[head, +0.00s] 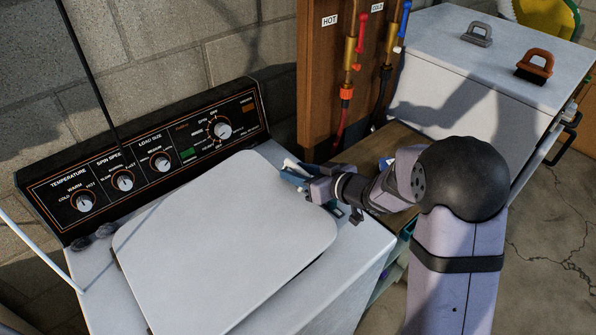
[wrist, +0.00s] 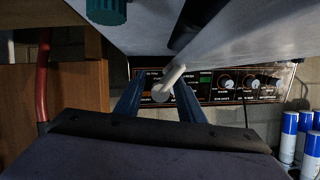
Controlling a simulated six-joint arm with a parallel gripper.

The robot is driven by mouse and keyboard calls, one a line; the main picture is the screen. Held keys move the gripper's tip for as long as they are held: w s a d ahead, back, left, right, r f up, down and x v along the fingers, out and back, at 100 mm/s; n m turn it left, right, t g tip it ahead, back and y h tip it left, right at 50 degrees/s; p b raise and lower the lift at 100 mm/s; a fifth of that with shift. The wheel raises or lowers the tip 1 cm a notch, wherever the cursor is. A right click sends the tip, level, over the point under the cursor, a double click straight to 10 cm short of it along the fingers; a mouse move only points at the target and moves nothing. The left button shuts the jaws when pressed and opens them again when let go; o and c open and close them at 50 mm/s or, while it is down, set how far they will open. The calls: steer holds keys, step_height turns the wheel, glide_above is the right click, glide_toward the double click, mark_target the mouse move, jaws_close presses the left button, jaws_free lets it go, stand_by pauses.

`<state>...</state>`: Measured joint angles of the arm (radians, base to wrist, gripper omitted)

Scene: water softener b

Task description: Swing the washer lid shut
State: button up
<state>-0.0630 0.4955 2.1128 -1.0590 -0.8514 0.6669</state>
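The washer lid (head: 225,240) is a pale rounded panel over the washer top. A dark gap shows under its lower right edge, so it looks slightly raised; its exact angle is hard to tell. My gripper (head: 290,172) is at the lid's upper right edge, near the control panel. In the wrist view my gripper (wrist: 163,88) has its two blue fingers apart. A white rod-like piece (wrist: 166,85) shows between them; I cannot tell what it belongs to or whether it touches them. A pale surface (wrist: 240,30) fills the top of the wrist view.
The washer's control panel (head: 150,155) with knobs stands behind the lid. A wooden board (head: 325,75) carries hot and cold valves and hoses. A white chest (head: 470,90) with brushes on top stands at the right. Blue cans (wrist: 290,135) show in the wrist view.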

steer(key=shift+d+r, duration=0.1)
steer(key=shift+b+v, duration=0.35)
steer(key=shift+v, duration=3.2)
steer(key=shift+w+r, duration=0.1)
steer(key=c, duration=0.7)
steer(key=r, duration=0.1)
steer(key=w+r, duration=0.1)
steer(key=shift+w+a+r+n, duration=0.25)
steer(key=shift+w+a+n, duration=0.05)
steer(key=shift+n, duration=0.1)
jaws_close()
steer(key=w+d+r+m+h+p, duration=0.25)
steer(key=w+d+r+h, duration=0.25)
steer(key=w+d+h, duration=0.4)
steer(key=s+a+r+n+g+h+p, duration=0.1)
steer(key=s+a+g, duration=0.3)
steer(key=s, duration=0.4)
steer(key=s+a+r+n+g+h+p, duration=0.1)
steer(key=s+a+r+n+g+p, duration=0.1)
steer(key=s, duration=0.6)
steer(key=a+r+g, duration=0.1)
steer(key=a+g, duration=0.1)
steer(key=a, duration=0.1)
steer(key=shift+r, duration=0.2)
